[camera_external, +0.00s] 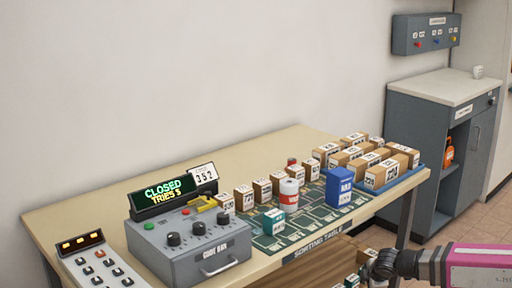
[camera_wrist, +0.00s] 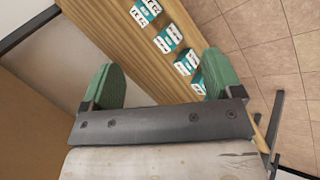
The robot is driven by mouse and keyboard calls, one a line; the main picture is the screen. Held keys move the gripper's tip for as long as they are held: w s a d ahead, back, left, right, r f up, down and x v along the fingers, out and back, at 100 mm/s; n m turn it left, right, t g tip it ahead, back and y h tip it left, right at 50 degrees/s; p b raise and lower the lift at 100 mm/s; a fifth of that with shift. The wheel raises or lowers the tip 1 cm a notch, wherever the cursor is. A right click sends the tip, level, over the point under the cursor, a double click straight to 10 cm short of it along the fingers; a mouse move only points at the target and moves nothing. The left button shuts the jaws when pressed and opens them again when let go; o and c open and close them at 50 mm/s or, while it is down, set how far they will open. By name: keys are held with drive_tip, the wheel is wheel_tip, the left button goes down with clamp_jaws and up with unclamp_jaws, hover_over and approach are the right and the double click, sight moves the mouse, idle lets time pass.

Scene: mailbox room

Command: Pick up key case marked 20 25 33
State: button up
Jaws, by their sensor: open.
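My gripper (camera_wrist: 165,76) shows in the wrist view with its two green fingers wide apart and nothing between them. Beyond it, several teal-and-white cases (camera_wrist: 168,38) stand in a row on a wooden shelf. Their markings are too small to read, so I cannot tell which is marked 20 25 33. In the external view, part of a low group of small cases (camera_external: 367,258) shows below the sorting table at the bottom edge. A teal case (camera_external: 272,222) stands on the table mat, its marking unreadable. My gripper is out of the external view.
The sorting table (camera_external: 90,205) holds a grey code box (camera_external: 190,250) reading CLOSED, TRIES 5. Several brown boxes, a red-and-white can (camera_external: 288,195) and a blue box (camera_external: 338,187) stand on it. A grey cabinet (camera_external: 430,150) stands at right. Tiled floor (camera_wrist: 285,65) lies beside the shelf.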

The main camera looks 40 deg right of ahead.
drive_tip(key=w+a+r+n+t+y, duration=0.1)
drive_tip(key=a+r+n+t+y, duration=0.25)
drive_tip(key=a+r+n, duration=0.6)
drive_tip(key=a+r+n+t+y, duration=0.2)
drive_tip(key=a+r+n+t, duration=0.4)
drive_tip(key=a, duration=0.6)
drive_tip(key=w+a+r+n+t+y, duration=0.1)
drive_tip(key=a+r+n+y, duration=0.1)
drive_tip(key=a+r+n, duration=0.65)
drive_tip(key=n+t+h, duration=0.2)
drive_tip(key=h, duration=0.1)
approach(269, 213)
drive_tip(key=shift+r, duration=0.15)
drive_tip(key=shift+w+d, duration=0.25)
drive_tip(key=w, duration=0.5)
drive_tip(key=shift+w+a, duration=0.1)
drive_tip(key=shift+w+f, duration=0.2)
drive_tip(key=shift+w, duration=1.15)
drive_tip(key=shift+w+f, duration=0.2)
drive_tip(key=shift+w, duration=1.15)
drive_tip(key=c, duration=1.1)
